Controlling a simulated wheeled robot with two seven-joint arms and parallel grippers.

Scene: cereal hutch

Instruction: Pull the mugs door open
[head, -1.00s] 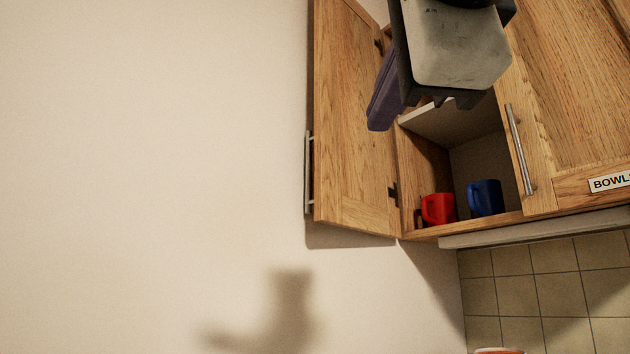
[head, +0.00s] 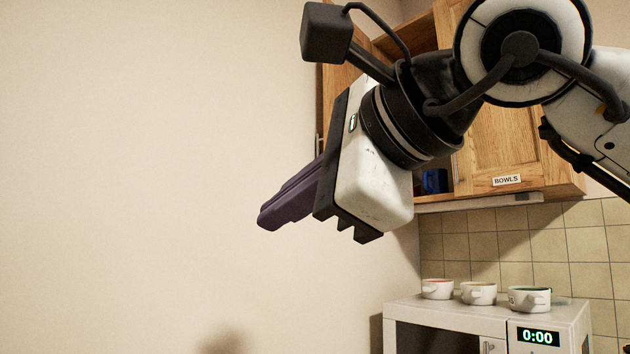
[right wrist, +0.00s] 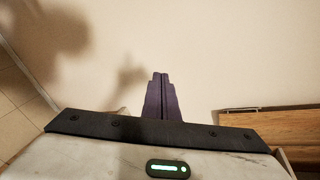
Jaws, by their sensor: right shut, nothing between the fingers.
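The mugs door (head: 335,80) stands swung open at the left end of the wall cabinet, near the cream wall. My right arm hides most of it. A bit of its metal handle (head: 318,146) shows at its left edge. My right gripper (head: 268,217) is shut and empty, its purple fingers pointing down-left in front of the wall, below and nearer than the door. Its closed fingers also show in the right wrist view (right wrist: 160,80). A blue mug (head: 436,180) shows in the open compartment; the red mug is hidden. My left gripper is out of view.
The closed bowls door (head: 500,135) is to the right, labelled BOWLS. Below, several white bowls (head: 478,293) stand on a microwave (head: 450,311). Wood (right wrist: 275,130) shows at the right in the right wrist view. The wall area at left is clear.

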